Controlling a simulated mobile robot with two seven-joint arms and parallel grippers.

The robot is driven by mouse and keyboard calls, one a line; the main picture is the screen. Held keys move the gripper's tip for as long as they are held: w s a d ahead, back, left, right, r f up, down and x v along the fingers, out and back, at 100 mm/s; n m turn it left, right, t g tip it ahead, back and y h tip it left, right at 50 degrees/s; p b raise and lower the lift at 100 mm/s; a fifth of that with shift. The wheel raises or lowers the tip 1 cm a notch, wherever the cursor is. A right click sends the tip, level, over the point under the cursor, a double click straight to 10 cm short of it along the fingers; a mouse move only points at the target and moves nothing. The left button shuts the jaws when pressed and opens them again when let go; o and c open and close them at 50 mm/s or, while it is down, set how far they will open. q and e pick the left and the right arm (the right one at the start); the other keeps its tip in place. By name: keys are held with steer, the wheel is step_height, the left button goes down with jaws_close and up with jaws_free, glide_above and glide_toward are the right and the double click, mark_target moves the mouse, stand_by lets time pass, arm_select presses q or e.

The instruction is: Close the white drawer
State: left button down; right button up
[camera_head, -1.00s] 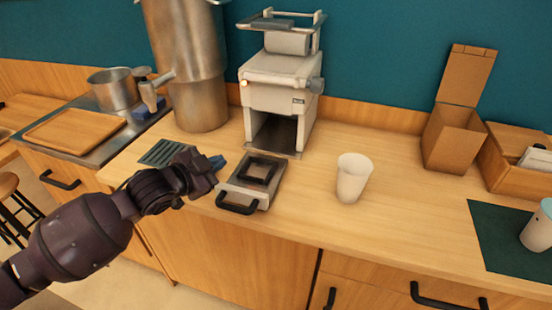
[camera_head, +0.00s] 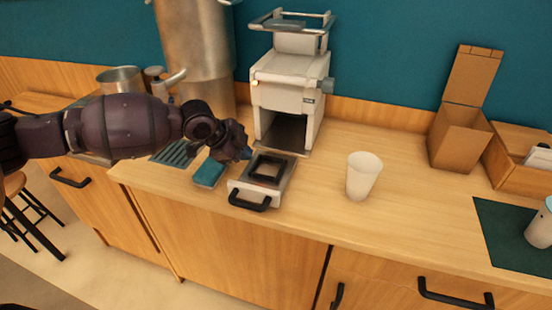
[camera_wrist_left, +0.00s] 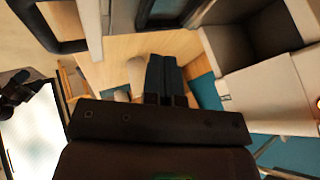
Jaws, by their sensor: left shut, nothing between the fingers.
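The white drawer (camera_head: 279,187) sits pulled out in front of the white machine (camera_head: 284,95), below its dark opening. It has a black handle (camera_head: 250,200) at its front and a dark square frame on top. My left gripper (camera_head: 247,154) is shut and empty, beside the drawer's back left corner near the machine's opening. In the left wrist view its closed dark fingers (camera_wrist_left: 164,76) show in the middle, with part of the machine (camera_wrist_left: 268,90) at the right. I cannot tell whether the fingers touch the drawer.
A blue sponge (camera_head: 209,173) lies left of the drawer, near a dark grate (camera_head: 175,153). A white cup (camera_head: 363,176) stands to its right. A metal urn (camera_head: 197,50) stands behind my left arm. A cardboard box (camera_head: 459,135) and dark green mat (camera_head: 510,240) are further right.

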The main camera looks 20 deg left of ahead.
mark_target(277, 164)
arm_select(q)
steer(key=b+x, duration=0.1)
steer(key=x, duration=0.9)
steer(key=shift+d+f, duration=0.1)
steer(key=shift+f, duration=0.05)
steer(key=w+b, duration=0.1)
steer(key=w, duration=0.1)
steer(key=shift+w, duration=1)
arm_select(e)
steer(key=shift+w+a+f, duration=0.1)
steer(key=shift+w+f, duration=0.3)
steer(key=shift+w, duration=0.05)
